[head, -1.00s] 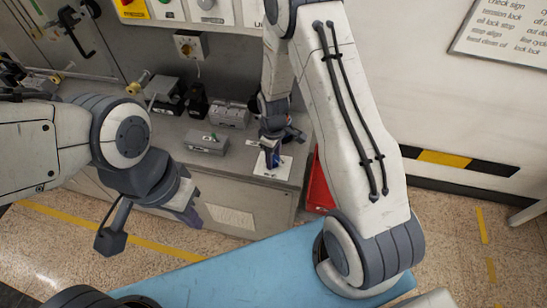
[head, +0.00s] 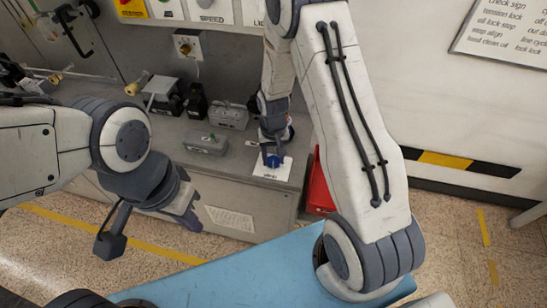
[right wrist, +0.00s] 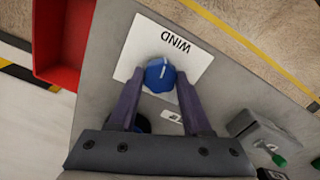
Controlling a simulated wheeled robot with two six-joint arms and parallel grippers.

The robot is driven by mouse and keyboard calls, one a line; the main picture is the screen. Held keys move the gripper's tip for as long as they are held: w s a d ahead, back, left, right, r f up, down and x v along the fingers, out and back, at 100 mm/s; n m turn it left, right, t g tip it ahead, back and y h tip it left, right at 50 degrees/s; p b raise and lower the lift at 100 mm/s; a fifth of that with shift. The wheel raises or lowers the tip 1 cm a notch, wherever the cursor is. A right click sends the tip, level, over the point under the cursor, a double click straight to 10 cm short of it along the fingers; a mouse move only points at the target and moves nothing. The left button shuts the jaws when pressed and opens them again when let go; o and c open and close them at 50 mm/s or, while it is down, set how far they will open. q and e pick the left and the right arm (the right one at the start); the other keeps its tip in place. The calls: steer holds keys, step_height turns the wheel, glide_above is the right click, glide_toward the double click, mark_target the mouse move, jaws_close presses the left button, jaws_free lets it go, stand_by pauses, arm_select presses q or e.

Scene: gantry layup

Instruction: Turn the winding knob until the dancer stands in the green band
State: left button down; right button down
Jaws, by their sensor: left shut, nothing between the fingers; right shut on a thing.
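The blue winding knob (right wrist: 159,76) has a white pointer line and sits on a white plate (right wrist: 196,48) marked WIND. My right gripper (right wrist: 160,78) is shut on the knob, one purple finger on each side, in the right wrist view. In the head view the knob (head: 273,161) shows under my right gripper (head: 271,156) at the right end of the grey bench. My left gripper (head: 190,222) is shut and empty, low in front of the bench, away from the knob. I cannot make out the dancer or the green band.
A red bin (head: 319,186) is right of the bench. A blue surface (head: 230,270) lies in front.

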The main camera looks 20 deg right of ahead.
mark_target(274, 159)
steer(key=shift+m, duration=1)
steer(key=shift+r, duration=0.1)
steer(key=shift+c, duration=1.7)
jaws_free()
step_height(274, 159, up, 10)
steer(key=b, duration=0.1)
steer(key=shift+r+b, duration=0.2)
steer(key=shift+b, duration=0.1)
